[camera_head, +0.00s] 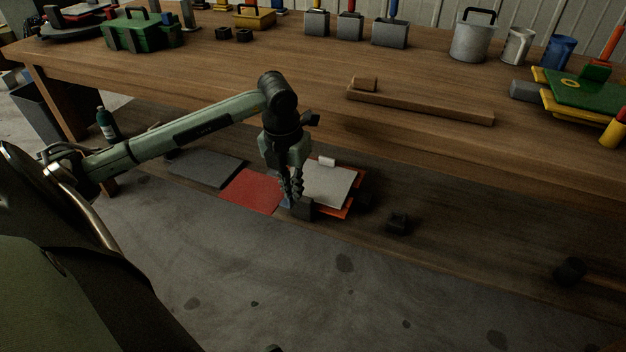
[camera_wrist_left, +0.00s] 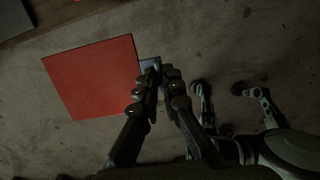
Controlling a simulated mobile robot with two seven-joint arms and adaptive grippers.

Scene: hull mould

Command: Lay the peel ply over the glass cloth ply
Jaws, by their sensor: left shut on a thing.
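The red peel ply (camera_head: 250,191) is a flat square sheet with a blue tab (camera_head: 286,201) at its right side. My left gripper (camera_head: 292,203) points down and is shut on this tab. In the left wrist view the fingers (camera_wrist_left: 164,88) close around the blue tab, and the red sheet (camera_wrist_left: 95,78) spreads flat to the left with bare floor behind it. The pale glass cloth ply (camera_head: 330,186), with a white tab (camera_head: 327,162), lies on an orange-red base (camera_head: 357,196) just right of the gripper, partly hidden by it. My right gripper is not in view.
A dark grey flat sheet (camera_head: 207,168) lies on the low wooden shelf to the left. The workbench top (camera_head: 240,65) overhangs behind the arm. The right part of the shelf is mostly clear.

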